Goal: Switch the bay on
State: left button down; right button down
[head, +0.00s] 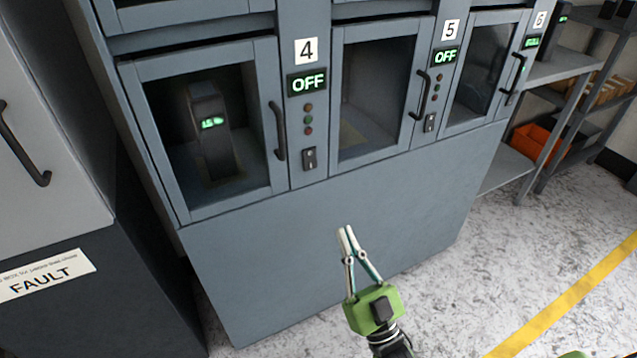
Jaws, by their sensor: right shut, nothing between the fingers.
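Bay 4 (267,130) has a closed glass door at the left of the cabinet, with a dark battery (208,130) showing green digits inside. Its display (307,83) reads OFF, above unlit-looking lamps and a small switch (309,158). Bay 5 (380,85) is closed, looks empty, and its display (445,57) reads OFF, with a switch (430,122) below. My right gripper (346,230) is shut and empty in front of the lower panel, below and right of bay 4's switch. My left gripper is not in view.
A dark cabinet with a FAULT label (47,275) stands at the left. Metal shelves (560,68) with an orange bin (540,141) stand at the right. The speckled floor (500,260) with a yellow line (570,300) is clear.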

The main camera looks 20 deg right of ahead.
send_near(311, 163)
notch_tip(311, 163, up, 4)
jog(key=w, duration=0.2)
jog(key=w+b, duration=0.1)
jog(key=shift+w+a+f, duration=0.2)
jog(key=shift+w+a, duration=0.1)
jog(key=shift+w, duration=0.45)
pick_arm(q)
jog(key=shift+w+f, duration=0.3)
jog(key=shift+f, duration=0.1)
pick_arm(e)
jog(key=shift+a, duration=0.1)
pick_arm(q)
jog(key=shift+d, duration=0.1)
